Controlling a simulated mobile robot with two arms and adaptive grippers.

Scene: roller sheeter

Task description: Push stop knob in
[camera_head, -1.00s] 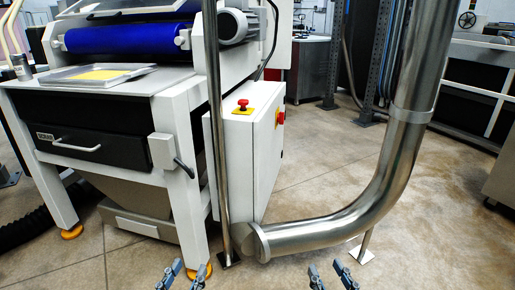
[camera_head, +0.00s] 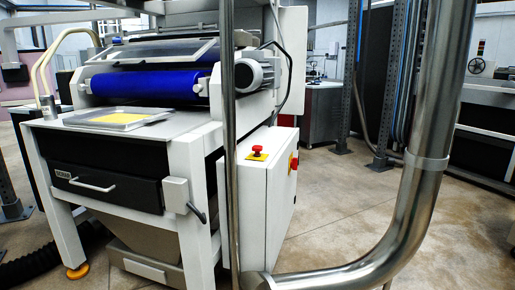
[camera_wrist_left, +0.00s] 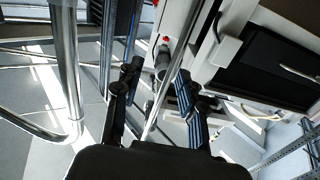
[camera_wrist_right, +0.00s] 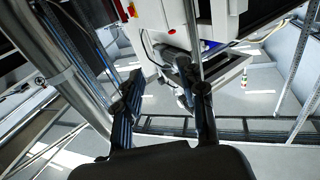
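A red mushroom-shaped stop knob (camera_head: 257,150) stands on a yellow base on the sloped top of the white control box (camera_head: 262,205). A second red knob (camera_head: 293,163) sits on the box's right side. Small red spots on the white machine show in the left wrist view (camera_wrist_left: 166,39) and the right wrist view (camera_wrist_right: 171,32); I cannot tell which knob each is. My left gripper (camera_wrist_left: 160,88) and my right gripper (camera_wrist_right: 162,92) are open and empty, apart from the machine. Neither gripper shows in the head view.
A thin steel post (camera_head: 230,130) stands just left of the control box. A thick curved metal duct (camera_head: 415,215) blocks the front right. The sheeter has a blue roller (camera_head: 150,85), a tray (camera_head: 105,120) and a jutting side handle (camera_head: 196,212). Floor behind the duct (camera_head: 335,205) is clear.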

